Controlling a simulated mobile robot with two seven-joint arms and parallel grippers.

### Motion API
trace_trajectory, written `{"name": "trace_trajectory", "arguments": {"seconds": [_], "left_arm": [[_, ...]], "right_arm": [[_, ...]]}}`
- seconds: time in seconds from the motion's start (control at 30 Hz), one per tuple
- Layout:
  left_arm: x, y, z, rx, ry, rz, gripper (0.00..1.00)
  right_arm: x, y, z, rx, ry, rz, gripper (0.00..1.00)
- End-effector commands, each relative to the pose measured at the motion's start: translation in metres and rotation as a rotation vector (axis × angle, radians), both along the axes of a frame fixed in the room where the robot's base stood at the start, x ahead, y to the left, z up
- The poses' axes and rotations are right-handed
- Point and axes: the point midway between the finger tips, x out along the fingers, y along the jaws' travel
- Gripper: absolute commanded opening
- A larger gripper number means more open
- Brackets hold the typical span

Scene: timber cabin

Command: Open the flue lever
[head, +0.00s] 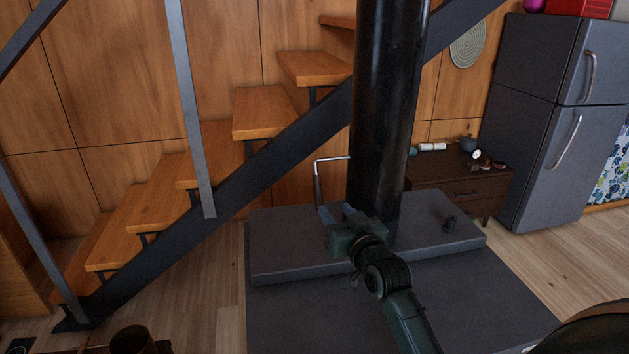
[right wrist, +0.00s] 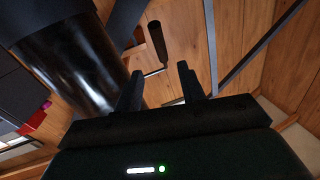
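The flue lever (head: 317,182) is a bent metal rod that comes out of the left side of the black flue pipe (head: 385,100) and turns down into a dark handle. In the right wrist view the dark round handle (right wrist: 157,42) hangs beyond the fingertips, with the thin rod (right wrist: 155,72) running from it toward the pipe. My right gripper (head: 336,210) is just below the handle's lower end in the head view. Its two fingers also show in the right wrist view (right wrist: 160,72), spread apart with nothing between them. My left gripper is not in view.
A staircase (head: 240,180) with a black stringer stands behind and left. A brown cabinet (head: 455,190) and a grey fridge (head: 550,130) stand at right.

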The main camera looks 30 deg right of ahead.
Motion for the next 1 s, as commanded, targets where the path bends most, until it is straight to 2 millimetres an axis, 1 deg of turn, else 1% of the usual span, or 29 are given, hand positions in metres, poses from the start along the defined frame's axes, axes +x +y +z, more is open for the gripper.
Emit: {"name": "trace_trajectory", "arguments": {"seconds": [0.17, 0.4, 0.6, 0.8, 1.0], "left_arm": [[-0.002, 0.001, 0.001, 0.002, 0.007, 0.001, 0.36], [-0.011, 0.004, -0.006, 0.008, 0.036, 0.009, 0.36], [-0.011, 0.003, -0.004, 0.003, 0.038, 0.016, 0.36], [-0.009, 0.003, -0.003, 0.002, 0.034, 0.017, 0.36], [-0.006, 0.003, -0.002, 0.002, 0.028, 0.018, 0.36]], "right_arm": [[0.022, -0.002, 0.002, 0.000, -0.003, 0.000, 0.40], [0.068, -0.006, 0.002, -0.001, -0.001, 0.000, 0.40], [0.102, -0.008, 0.002, -0.001, -0.001, 0.000, 0.40], [0.122, -0.010, 0.000, -0.001, 0.000, 0.000, 0.40], [0.128, -0.011, 0.001, -0.001, -0.001, 0.000, 0.40]]}}
